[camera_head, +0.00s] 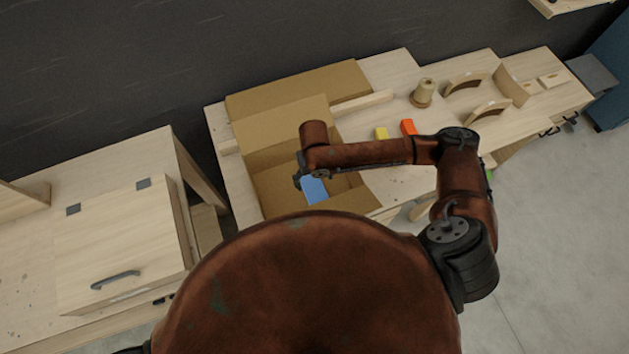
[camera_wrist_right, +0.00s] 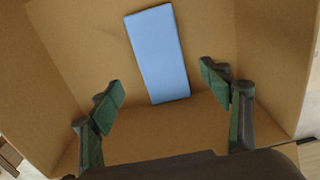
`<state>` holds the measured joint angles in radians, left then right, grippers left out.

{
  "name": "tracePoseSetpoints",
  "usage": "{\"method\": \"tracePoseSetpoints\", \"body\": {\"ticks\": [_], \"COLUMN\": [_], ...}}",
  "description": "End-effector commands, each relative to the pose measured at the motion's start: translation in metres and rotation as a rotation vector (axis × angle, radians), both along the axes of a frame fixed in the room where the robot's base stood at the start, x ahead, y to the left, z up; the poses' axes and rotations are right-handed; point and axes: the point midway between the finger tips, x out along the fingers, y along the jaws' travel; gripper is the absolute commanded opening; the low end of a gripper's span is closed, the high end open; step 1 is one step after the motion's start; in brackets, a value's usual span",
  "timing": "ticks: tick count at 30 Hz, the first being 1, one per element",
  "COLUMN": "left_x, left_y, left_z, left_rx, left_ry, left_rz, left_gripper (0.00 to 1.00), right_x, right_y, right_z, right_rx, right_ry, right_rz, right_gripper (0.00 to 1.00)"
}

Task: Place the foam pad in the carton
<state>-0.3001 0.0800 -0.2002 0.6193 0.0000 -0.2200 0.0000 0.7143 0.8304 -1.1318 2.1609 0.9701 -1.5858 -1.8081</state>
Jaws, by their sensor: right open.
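The foam pad is a flat light-blue block (camera_head: 314,190) inside the open cardboard carton (camera_head: 265,160) on the workbench. In the right wrist view the pad (camera_wrist_right: 158,55) lies on the brown carton (camera_wrist_right: 270,50), in front of my fingertips and apart from them. My right gripper (camera_wrist_right: 162,85) is open with nothing between its green fingers. In the head view the right gripper (camera_head: 302,182) is over the carton, mostly hidden by my arm. My arm also hides part of the carton and perhaps part of the pad. My left gripper does not show.
Yellow (camera_head: 381,133) and orange (camera_head: 408,127) blocks lie on the bench right of the carton. A wooden spool (camera_head: 424,93) and curved wooden forms (camera_head: 488,109) stand farther right. A wooden box with a handle (camera_head: 125,245) is on the left table. Carton flaps stand open around its top.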

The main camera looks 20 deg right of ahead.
Motion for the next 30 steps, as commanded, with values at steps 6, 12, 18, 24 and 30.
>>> {"method": "tracePoseSetpoints", "body": {"ticks": [6,12,18,24,30], "left_x": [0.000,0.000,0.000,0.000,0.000], "left_y": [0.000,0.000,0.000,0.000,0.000], "left_z": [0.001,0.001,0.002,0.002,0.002], "left_rx": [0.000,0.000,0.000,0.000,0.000], "left_ry": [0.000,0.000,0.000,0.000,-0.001], "left_rz": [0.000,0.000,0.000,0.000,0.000], "left_gripper": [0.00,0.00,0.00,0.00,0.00], "right_x": [0.002,0.001,0.001,0.000,0.000], "right_y": [0.000,0.000,0.000,0.000,0.000], "right_z": [0.051,0.087,0.104,0.107,0.106], "right_rx": [-0.001,-0.001,0.000,0.000,0.000], "right_ry": [-0.006,-0.004,-0.001,-0.001,-0.001], "right_rz": [0.002,0.001,0.000,0.000,0.000], "right_gripper": [0.71,0.71,0.71,0.71,0.71]}}
